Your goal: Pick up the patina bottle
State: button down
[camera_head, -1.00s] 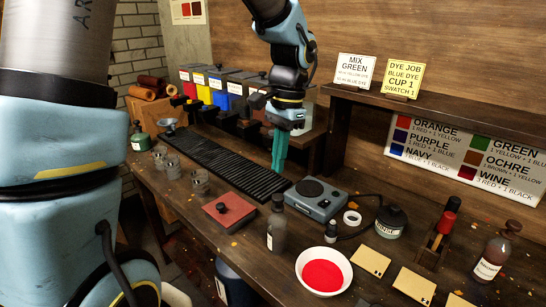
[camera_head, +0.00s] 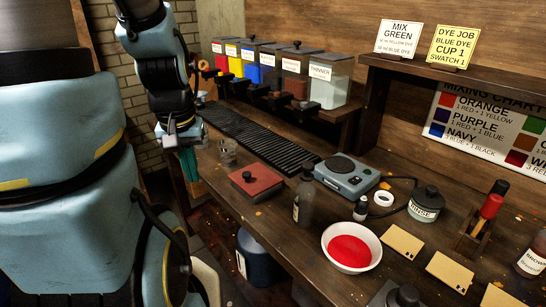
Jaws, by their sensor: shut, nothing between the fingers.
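I cannot read the word patina on any label. A grey, dark-necked bottle (camera_head: 303,203) stands upright on the bench, left of the white bowl. My gripper (camera_head: 188,168), with teal fingers, is shut and empty at the left, beside the bench's left end and well away from these bottles.
A black ribbed mat (camera_head: 260,138) and labelled dye tanks (camera_head: 290,68) lie behind. Glass cups (camera_head: 228,152) stand left.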

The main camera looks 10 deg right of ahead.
aim_at(305, 192)
jog(key=i+j, duration=0.1)
jog(key=j, duration=0.2)
jog(key=i+j, duration=0.1)
jog(key=j, duration=0.25)
jog(key=i+j+z, duration=0.15)
jog(key=j+z, duration=0.25)
jog(key=j, duration=0.35)
jog(key=j+z, duration=0.4)
jog(key=j, duration=0.3)
jog(key=i+z, duration=0.4)
jog(key=i, duration=0.1)
